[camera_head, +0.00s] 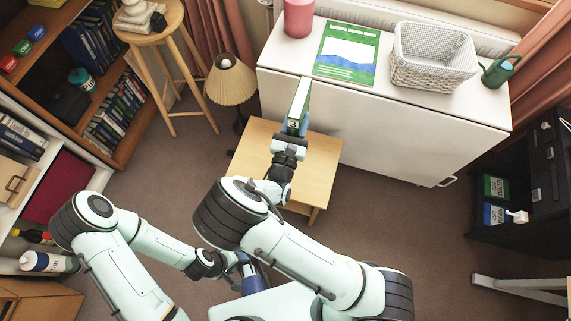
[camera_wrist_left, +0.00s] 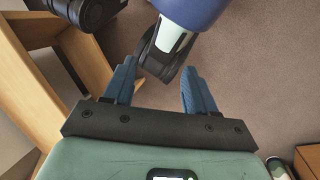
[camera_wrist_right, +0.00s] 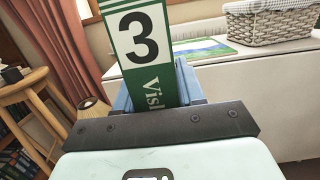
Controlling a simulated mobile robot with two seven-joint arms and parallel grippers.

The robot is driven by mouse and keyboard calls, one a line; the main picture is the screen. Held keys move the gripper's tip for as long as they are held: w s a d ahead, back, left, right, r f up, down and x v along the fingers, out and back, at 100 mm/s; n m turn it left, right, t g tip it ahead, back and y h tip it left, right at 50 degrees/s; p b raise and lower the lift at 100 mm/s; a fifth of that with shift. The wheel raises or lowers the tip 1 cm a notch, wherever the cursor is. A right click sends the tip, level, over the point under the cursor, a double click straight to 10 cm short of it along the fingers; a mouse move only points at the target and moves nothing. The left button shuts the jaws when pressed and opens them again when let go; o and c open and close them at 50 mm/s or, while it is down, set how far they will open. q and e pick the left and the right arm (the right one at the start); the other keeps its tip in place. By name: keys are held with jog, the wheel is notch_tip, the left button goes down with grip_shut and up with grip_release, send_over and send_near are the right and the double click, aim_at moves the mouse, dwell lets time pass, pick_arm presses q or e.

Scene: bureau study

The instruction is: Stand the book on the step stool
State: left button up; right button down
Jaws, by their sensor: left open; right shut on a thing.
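The book (camera_head: 301,94) is green and white with a "3" on its spine. My right gripper (camera_head: 295,124) is shut on it and holds it upright above the step stool. Its spine (camera_wrist_right: 140,40) fills the middle of the right wrist view. The step stool (camera_head: 325,160) is light wood and stands in front of the white cabinet. The gripper and arm hide part of its top. I cannot tell whether the book's lower edge touches the stool. My left gripper (camera_head: 243,262) is open and empty, low near my base; its blue fingers (camera_wrist_left: 158,82) are apart in the left wrist view.
The white cabinet (camera_head: 400,130) behind the stool carries a green-and-white flat item (camera_head: 347,54), a basket (camera_head: 432,55), a pink pot (camera_head: 298,18) and a watering can (camera_head: 499,70). A lamp (camera_head: 230,80) stands left of the stool. The floor (camera_head: 400,220) at right is clear.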

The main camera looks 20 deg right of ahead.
jog(key=shift+a+f+b, duration=0.5)
jog(key=shift+f+b, duration=0.25)
jog(key=shift+b, duration=0.1)
pick_arm(q)
jog(key=w+a+f+t+y+b, duration=0.1)
jog(key=w+a+f+t+b, duration=0.2)
jog(key=w+f, duration=0.7)
jog(key=a+b, duration=0.2)
jog(key=b, duration=0.1)
jog(key=shift+w+f+n+t+y+b, duration=0.15)
jog(key=shift+w+n+t+y+b, duration=0.15)
jog(key=shift+n, duration=0.1)
pick_arm(e)
notch_tip(320, 180, down, 19)
jog(key=shift+f, duration=0.1)
jog(key=shift+f, duration=0.1)
jog(key=c, duration=0.7)
grip_release()
